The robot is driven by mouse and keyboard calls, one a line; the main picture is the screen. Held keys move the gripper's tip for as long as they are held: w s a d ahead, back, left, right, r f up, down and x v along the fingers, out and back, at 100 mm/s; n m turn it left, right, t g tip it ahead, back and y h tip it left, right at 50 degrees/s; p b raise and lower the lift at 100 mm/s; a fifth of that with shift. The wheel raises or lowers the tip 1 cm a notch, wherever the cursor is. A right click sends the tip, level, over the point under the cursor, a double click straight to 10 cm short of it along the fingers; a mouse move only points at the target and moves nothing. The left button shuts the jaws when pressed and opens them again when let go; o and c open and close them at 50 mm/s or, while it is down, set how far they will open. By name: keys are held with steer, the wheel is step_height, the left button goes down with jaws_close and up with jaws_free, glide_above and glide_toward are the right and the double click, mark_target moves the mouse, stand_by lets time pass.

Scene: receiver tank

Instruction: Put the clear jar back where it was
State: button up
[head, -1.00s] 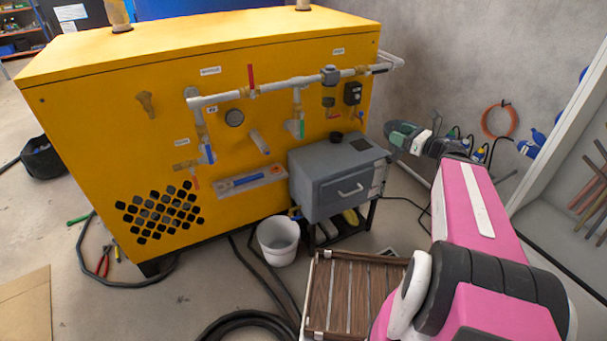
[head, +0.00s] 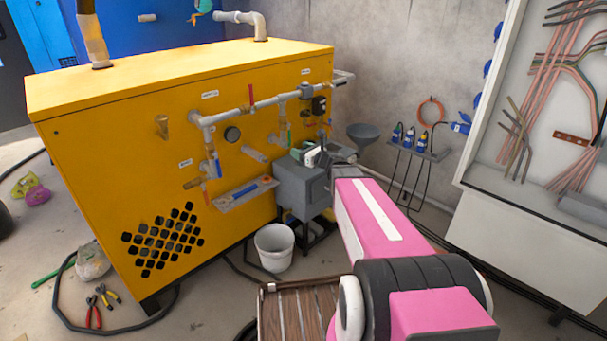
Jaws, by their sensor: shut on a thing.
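My gripper (head: 313,156) is small in the head view, at the far end of my pink arm. It is in front of the yellow machine (head: 100,160), over or beside the top of the grey box (head: 295,190). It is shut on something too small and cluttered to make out. Green and white parts show at its end. I cannot pick out the clear jar with certainty anywhere. The pipe run (head: 235,113) with its valves and fittings crosses the machine's front, above and behind the gripper. The contact between gripper, box and fittings is unclear.
A white bucket (head: 274,247) stands on the floor below the grey box. A small shelf (head: 420,152) with blue bottles and a grey funnel (head: 363,134) are at the wall to the right. An open cabinet (head: 490,190) is at far right. Hoses and pliers (head: 93,315) lie on the floor.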

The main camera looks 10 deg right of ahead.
steer(key=shift+m+h, duration=0.3)
steer(key=shift+h, duration=0.1)
steer(key=shift+w+d+f, duration=0.65)
steer(key=shift+w+f, duration=1.4)
steer(key=shift+w, duration=0.1)
steer(key=shift+w+d+f, duration=0.65)
steer(key=shift+w+f, duration=1.4)
steer(key=shift+w, duration=0.1)
steer(key=shift+w+d+f, duration=0.65)
steer(key=shift+w+f, duration=1.4)
steer(key=shift+w, duration=0.1)
steer(key=shift+f, duration=0.1)
steer(key=o, duration=1.1)
